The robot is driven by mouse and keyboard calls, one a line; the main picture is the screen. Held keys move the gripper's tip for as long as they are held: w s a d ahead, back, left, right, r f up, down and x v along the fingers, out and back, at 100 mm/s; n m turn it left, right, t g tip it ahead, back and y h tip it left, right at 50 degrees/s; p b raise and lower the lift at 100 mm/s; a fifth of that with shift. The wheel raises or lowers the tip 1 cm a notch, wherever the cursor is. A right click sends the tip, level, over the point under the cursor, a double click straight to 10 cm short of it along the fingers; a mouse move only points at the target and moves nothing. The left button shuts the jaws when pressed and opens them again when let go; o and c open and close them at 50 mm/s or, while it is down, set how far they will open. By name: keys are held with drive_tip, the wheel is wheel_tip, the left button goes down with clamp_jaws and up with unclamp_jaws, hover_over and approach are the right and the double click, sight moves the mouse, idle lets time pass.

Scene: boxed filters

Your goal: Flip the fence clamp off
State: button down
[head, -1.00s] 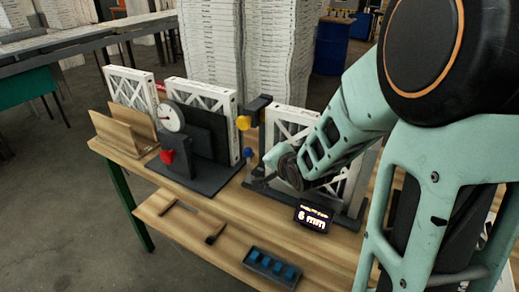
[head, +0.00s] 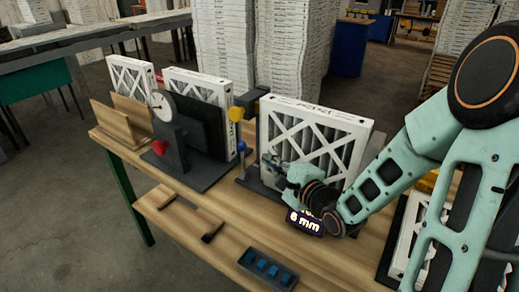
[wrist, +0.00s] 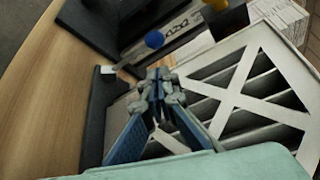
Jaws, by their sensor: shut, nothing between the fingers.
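The frames do not label the fence clamp; a lever with a blue ball (head: 241,146) stands at the left end of the right-hand filter's fixture and may be it. In the wrist view the blue ball (wrist: 154,40) sits on a thin rod beyond my fingertips. My gripper (head: 277,160) is in front of the white-framed filter (head: 312,135), to the right of the ball. In the wrist view my gripper (wrist: 160,78) is shut and empty, its blue-padded fingers meeting in front of the filter (wrist: 240,85). It looks apart from the ball.
A yellow knob (head: 236,114) on a dark bracket is above the blue ball. A dial gauge (head: 163,105) and red knob (head: 159,147) stand left. A "6 mm" display (head: 304,222) sits below my wrist. A tray of blue pieces (head: 267,268) lies at the front.

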sight(243, 160)
drive_tip(key=shift+w+a, duration=0.1)
drive_tip(key=x, duration=0.9)
drive_tip(key=shift+w, duration=0.35)
drive_tip(key=shift+a+f+b, duration=0.15)
drive_tip(key=shift+a+b, duration=0.15)
drive_tip(key=shift+b, duration=0.25)
